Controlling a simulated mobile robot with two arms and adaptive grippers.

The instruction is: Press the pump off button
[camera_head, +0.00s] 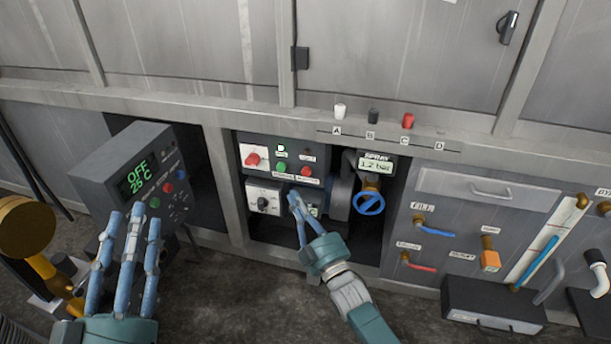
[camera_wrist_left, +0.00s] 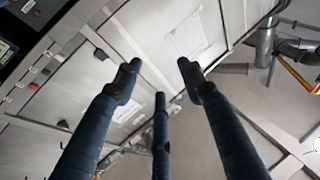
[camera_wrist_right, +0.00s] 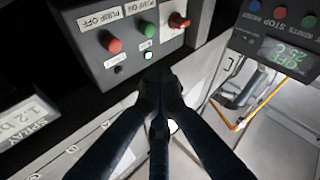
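The pump box (camera_head: 273,160) sits in the open bay of the grey cabinet. Its red pump off button (camera_head: 306,170) is right of the green pump on button (camera_head: 281,168). In the right wrist view, the red button (camera_wrist_right: 113,44) is under the "PUMP OFF" label, beside the green button (camera_wrist_right: 147,30). My right gripper (camera_head: 296,198) has its fingers drawn together, empty, below the buttons in the head view; whether it touches anything I cannot tell. My left gripper (camera_head: 130,218) is open and empty before the control box at left; its spread fingers show in the left wrist view (camera_wrist_left: 160,80).
A control box (camera_head: 145,178) reading "OFF 25 C" stands left. A red rotary switch (camera_head: 252,159) is on the pump box; a box with a black knob (camera_head: 263,203) is below. The spray gauge (camera_head: 376,164) and blue valve wheel (camera_head: 370,204) are right. One pump-box lamp (camera_wrist_right: 148,57) is lit.

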